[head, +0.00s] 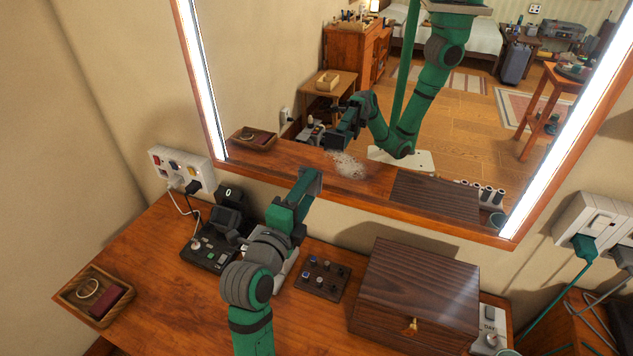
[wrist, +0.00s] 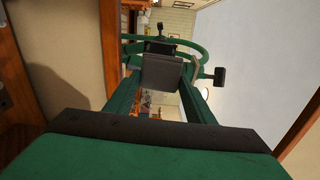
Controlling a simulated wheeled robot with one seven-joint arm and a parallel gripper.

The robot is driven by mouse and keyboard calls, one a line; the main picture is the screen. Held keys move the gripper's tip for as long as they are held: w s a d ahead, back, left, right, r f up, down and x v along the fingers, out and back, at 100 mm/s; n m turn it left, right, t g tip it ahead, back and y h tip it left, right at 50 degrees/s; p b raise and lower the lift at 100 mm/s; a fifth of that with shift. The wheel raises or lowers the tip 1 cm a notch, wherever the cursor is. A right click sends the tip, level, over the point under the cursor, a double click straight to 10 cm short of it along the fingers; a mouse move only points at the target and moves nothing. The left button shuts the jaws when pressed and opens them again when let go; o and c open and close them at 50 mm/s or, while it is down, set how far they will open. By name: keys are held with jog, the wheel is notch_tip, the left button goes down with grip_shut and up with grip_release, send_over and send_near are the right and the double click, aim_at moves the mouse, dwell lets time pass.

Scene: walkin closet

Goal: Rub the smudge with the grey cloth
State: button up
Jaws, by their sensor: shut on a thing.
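The smudge (head: 347,164) is a pale, speckled smear low on the mirror (head: 290,90). My gripper (head: 311,182) is close to the mirror's lower edge, just left of and below the smudge. In the wrist view my gripper (wrist: 163,85) has its two green fingers shut on the grey cloth (wrist: 162,73), which looks like a folded dark grey pad. The mirror fills the space beyond the cloth and shows my own arm reflected. I cannot tell whether the cloth touches the glass. The smudge is not clear in the wrist view.
A wooden box (head: 418,295) stands at the right of the tabletop, with a knobbed board (head: 322,278) beside it. A dark device (head: 213,245) stands left of my arm. A wooden tray (head: 68,293) is at far left. Lit strips edge the mirror.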

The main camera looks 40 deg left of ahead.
jog(key=shift+x, duration=2.95)
jog(key=shift+x, duration=1)
jog(key=shift+d, duration=0.2)
jog(key=shift+w+d, duration=0.45)
jog(key=shift+d, duration=1.35)
jog(key=shift+w+d, duration=0.45)
jog(key=shift+d, duration=1.4)
jog(key=shift+w+d, duration=0.45)
jog(key=shift+d, duration=1.35)
jog(key=shift+s+a, duration=0.45)
jog(key=shift+a, duration=1.4)
jog(key=shift+s+a, duration=0.4)
jog(key=shift+a, duration=1.4)
jog(key=shift+s+a, duration=0.45)
jog(key=shift+a, duration=1.4)
jog(key=shift+r, duration=0.3)
jog(key=shift+w+d, duration=0.3)
jog(key=shift+d, duration=0.95)
jog(key=shift+w+d, duration=0.35)
jog(key=shift+d, duration=0.9)
jog(key=shift+w+d, duration=0.3)
jog(key=shift+d, duration=0.9)
